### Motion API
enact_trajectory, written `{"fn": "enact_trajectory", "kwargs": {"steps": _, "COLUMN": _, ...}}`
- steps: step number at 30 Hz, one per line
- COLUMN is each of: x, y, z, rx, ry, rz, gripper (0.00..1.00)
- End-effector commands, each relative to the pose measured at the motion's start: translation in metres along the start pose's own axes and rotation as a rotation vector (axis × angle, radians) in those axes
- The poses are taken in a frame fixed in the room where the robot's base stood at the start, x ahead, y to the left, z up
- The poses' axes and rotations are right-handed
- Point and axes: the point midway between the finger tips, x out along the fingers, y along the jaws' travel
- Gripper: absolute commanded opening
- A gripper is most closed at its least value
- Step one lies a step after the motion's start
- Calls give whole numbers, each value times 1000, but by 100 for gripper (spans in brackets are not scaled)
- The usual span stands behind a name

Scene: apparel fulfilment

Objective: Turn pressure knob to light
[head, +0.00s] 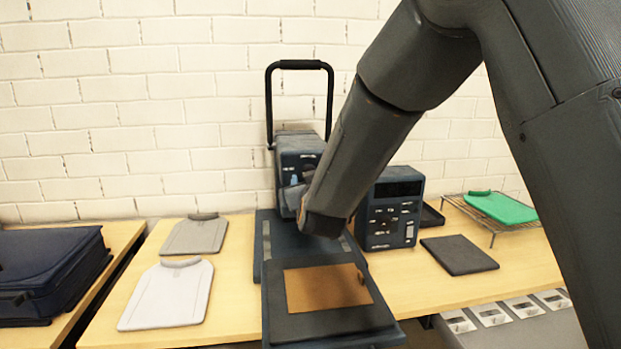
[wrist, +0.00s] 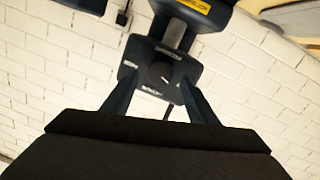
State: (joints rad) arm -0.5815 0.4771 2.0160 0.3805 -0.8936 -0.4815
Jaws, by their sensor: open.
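The heat press (head: 298,150) stands at the back middle of the table, with a tall black loop handle (head: 299,65). In the wrist view a round dark pressure knob (wrist: 160,72) sits on the face of a dark housing, with small white markings around it. The knob's setting is too small to read. My gripper (wrist: 159,80) is open and empty. Its two fingers point at the housing, one on each side of the knob in the picture. I cannot tell if they touch it. In the head view my arm hides the knob and most of the gripper.
The lower platen (head: 335,325) bears a brown sheet (head: 325,288). A control box (head: 393,210) stands right of the press. Folded grey (head: 194,236) and white (head: 166,295) shirts lie left. A dark pad (head: 459,254) and a green shirt (head: 503,207) on a rack lie right.

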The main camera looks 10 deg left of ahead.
Motion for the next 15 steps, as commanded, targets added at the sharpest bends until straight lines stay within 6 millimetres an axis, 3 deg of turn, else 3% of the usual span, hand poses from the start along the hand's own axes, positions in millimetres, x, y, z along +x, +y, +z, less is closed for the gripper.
{"fn": "enact_trajectory", "kwargs": {"steps": 7, "x": -38, "y": 0, "z": 1, "rx": 0, "ry": 0, "rz": 0, "gripper": 53}}
{"fn": "enact_trajectory", "kwargs": {"steps": 15, "x": -52, "y": 1, "z": 1, "rx": 0, "ry": -1, "rz": 1, "gripper": 53}}
